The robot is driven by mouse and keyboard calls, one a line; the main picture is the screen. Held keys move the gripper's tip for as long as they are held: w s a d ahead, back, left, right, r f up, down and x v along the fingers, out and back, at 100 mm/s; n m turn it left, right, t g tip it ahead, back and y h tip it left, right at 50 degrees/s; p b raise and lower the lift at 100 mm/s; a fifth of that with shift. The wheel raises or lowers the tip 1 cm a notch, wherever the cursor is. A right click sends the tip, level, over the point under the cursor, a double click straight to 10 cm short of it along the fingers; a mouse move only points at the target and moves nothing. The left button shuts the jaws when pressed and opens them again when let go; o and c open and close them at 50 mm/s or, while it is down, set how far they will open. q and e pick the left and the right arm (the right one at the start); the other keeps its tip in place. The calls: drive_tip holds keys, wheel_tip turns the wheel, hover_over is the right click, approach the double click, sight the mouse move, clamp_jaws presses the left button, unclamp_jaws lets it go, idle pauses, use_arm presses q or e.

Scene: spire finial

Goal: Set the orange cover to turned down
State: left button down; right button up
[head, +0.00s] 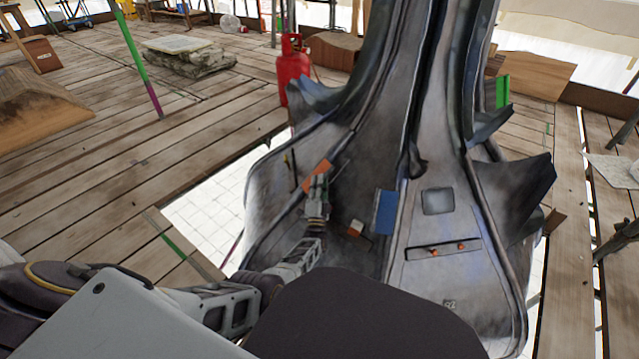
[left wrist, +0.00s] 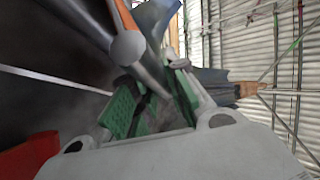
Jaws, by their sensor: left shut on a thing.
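The orange cover (head: 317,173) is a small flat orange piece on the left inner face of the grey spire, seen tilted in the head view. My left gripper (head: 318,184) reaches up to it from below, with its fingers over its lower part. In the left wrist view the green-padded fingers (left wrist: 152,108) are close around a dark grey part, and a narrow orange strip (left wrist: 126,14) shows beyond them. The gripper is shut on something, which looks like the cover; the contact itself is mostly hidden. My right gripper is not in view.
A blue plate (head: 386,212) and a small orange-and-white block (head: 355,229) are right of the gripper. A slotted panel with orange knobs (head: 442,249) is farther right. A red gas cylinder (head: 291,68) stands behind. The plank floor (head: 90,130) has an opening left of the spire.

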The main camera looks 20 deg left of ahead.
use_arm(q)
drive_tip(key=shift+a, duration=0.1)
drive_tip(key=c, duration=1.4)
unclamp_jaws()
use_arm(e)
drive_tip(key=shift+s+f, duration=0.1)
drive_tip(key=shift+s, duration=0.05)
use_arm(q)
drive_tip(key=shift+s+r+h, duration=0.2)
drive_tip(key=shift+r+h, duration=0.05)
drive_tip(key=shift+h, duration=0.15)
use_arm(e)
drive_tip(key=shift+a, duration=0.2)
use_arm(q)
drive_tip(key=shift+s+a+r+g+h, duration=0.1)
drive_tip(key=shift+a+r+g+h, duration=0.2)
drive_tip(key=shift+h, duration=0.4)
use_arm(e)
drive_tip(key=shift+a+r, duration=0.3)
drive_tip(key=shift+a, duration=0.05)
